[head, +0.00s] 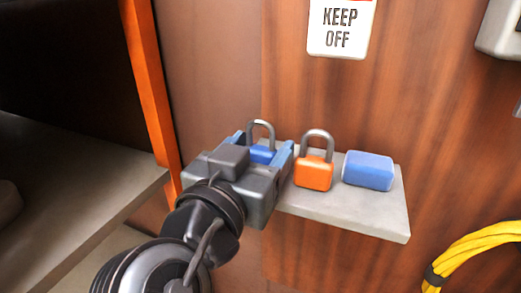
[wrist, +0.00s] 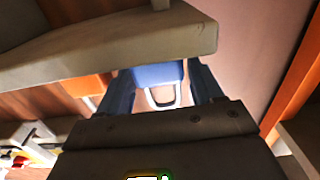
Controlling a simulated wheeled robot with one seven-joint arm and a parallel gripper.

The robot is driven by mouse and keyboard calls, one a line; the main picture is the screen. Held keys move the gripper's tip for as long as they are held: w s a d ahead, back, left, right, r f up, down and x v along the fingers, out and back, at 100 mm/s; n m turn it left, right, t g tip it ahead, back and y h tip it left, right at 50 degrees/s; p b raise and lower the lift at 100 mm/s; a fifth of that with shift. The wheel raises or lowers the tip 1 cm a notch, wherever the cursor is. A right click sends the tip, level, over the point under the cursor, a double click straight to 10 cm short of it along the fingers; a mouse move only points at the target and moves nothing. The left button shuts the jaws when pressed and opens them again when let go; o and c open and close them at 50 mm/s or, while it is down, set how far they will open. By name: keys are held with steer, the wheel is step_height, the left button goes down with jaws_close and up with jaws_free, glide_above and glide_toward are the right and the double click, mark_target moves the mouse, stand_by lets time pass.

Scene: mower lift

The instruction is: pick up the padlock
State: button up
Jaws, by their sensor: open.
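A blue padlock (head: 263,154) with a grey shackle stands on a small pale shelf (head: 375,215). An orange padlock (head: 314,174) with a grey shackle stands upright to its right. My gripper (head: 262,146) is open at the shelf's left end, with its blue fingers on either side of the blue padlock. In the wrist view, the blue padlock (wrist: 157,74) shows between the fingertips (wrist: 160,86), its shackle pointing down in the picture. Whether the fingers touch it I cannot tell. My gripper hides the blue padlock's lower part in the head view.
A blue block (head: 368,171) lies on the shelf right of the orange padlock. A KEEP OFF sign (head: 341,27) hangs on the wooden wall above. A coiled yellow cable (head: 470,254) is at lower right. An orange post (head: 150,90) and grey ledge (head: 80,190) stand left.

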mark_target(259, 122)
steer(key=shift+w+d, duration=0.1)
steer(key=shift+w, duration=0.25)
steer(key=shift+c, duration=0.2)
steer(key=c, duration=0.8)
steer(key=shift+s+r, duration=0.1)
steer(key=shift+s+r, duration=0.1)
steer(key=shift+r, duration=0.05)
step_height(259, 122, up, 6)
steer(key=shift+r+b, duration=0.15)
steer(key=shift+b, duration=0.2)
steer(key=b+v, duration=0.2)
steer(key=v, duration=1.7)
steer(key=shift+s+r, duration=0.2)
steer(key=shift+s, duration=0.15)
